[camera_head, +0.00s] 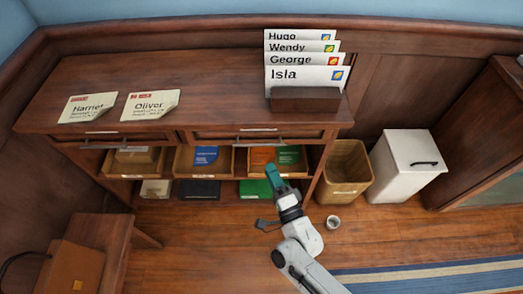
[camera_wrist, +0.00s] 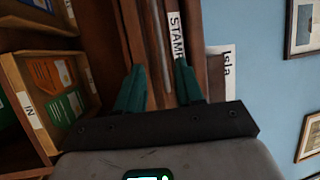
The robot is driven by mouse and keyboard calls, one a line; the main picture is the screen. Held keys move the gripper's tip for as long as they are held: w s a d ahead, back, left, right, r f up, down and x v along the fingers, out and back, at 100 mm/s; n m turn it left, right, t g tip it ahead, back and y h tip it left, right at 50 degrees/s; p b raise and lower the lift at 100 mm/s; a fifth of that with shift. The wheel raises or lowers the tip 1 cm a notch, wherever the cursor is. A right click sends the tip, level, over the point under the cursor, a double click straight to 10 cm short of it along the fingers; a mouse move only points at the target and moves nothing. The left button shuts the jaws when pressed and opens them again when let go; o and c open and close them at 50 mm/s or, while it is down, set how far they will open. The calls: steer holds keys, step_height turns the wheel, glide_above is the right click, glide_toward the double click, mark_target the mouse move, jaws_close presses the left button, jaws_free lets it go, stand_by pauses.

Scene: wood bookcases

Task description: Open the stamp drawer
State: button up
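The stamp drawer (camera_head: 232,134) is the right front drawer of the wooden desk, below the name cards, and it looks closed. My gripper (camera_head: 271,169) is in front of the desk, below the handle in the head view. In the wrist view my gripper (camera_wrist: 160,82) has its two teal fingers apart, with the drawer front beyond them. Nothing visible is held between them; I cannot tell contact with the handle.
A left drawer (camera_head: 80,138) sits beside it. Open cubbies with books and boxes (camera_head: 205,157) lie below. A bin (camera_head: 345,172), white cabinet (camera_head: 408,165) and small cup (camera_head: 333,222) are at right.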

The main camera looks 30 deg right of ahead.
steer(key=a+x, duration=0.1)
steer(key=x, duration=0.6)
steer(key=shift+w+d, duration=0.4)
steer(key=shift+d, duration=0.15)
steer(key=shift+r, duration=0.1)
jaws_close()
stand_by(0.8)
